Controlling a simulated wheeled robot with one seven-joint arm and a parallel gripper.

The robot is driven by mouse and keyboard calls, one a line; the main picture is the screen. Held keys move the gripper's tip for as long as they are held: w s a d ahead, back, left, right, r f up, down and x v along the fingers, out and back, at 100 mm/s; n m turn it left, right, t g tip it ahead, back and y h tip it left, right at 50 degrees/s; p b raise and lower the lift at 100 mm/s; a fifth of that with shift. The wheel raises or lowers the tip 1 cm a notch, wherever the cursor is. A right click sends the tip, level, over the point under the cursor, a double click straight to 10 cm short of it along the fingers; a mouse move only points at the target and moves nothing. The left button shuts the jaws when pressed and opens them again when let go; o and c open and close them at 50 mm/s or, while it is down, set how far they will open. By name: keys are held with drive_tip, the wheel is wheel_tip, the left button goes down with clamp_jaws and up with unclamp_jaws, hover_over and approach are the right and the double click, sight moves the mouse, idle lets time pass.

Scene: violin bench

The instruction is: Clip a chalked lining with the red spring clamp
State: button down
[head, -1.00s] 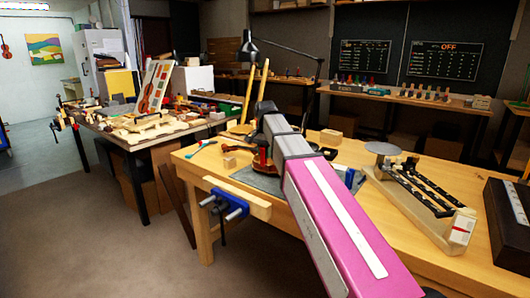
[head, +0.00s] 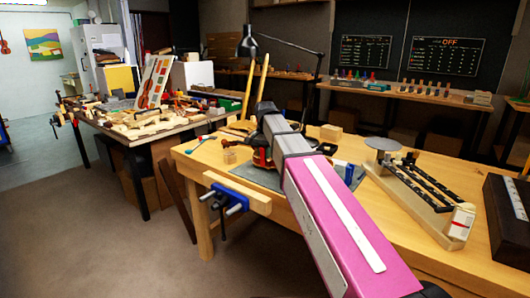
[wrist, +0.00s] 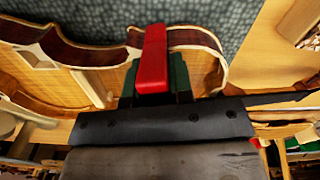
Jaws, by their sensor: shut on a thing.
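The red spring clamp (wrist: 152,62) is in my gripper (wrist: 152,88) in the wrist view. The dark green fingers are shut on it, and its red arm points up the picture. The clamp's far end is over the curved edge of a wooden violin body (wrist: 90,82), with dark ribs and pale linings along the rim. I cannot tell whether its jaws grip the lining or only overlap it. No chalk mark is clear. In the head view my pink and grey arm hides my gripper and most of the work; a small red-brown part (head: 262,158) shows beside the arm.
The violin body lies on a grey mat (wrist: 250,20). The wooden bench (head: 215,152) has a blue vise (head: 228,198) at its front edge. A wooden block (head: 331,132) and a long wooden fixture with black bars (head: 425,190) stand right of my arm.

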drive_tip(key=c, duration=0.9)
unclamp_jaws()
drive_tip(key=shift+r, duration=0.1)
wheel_tip(320, 180, up, 11)
drive_tip(key=shift+f, duration=0.15)
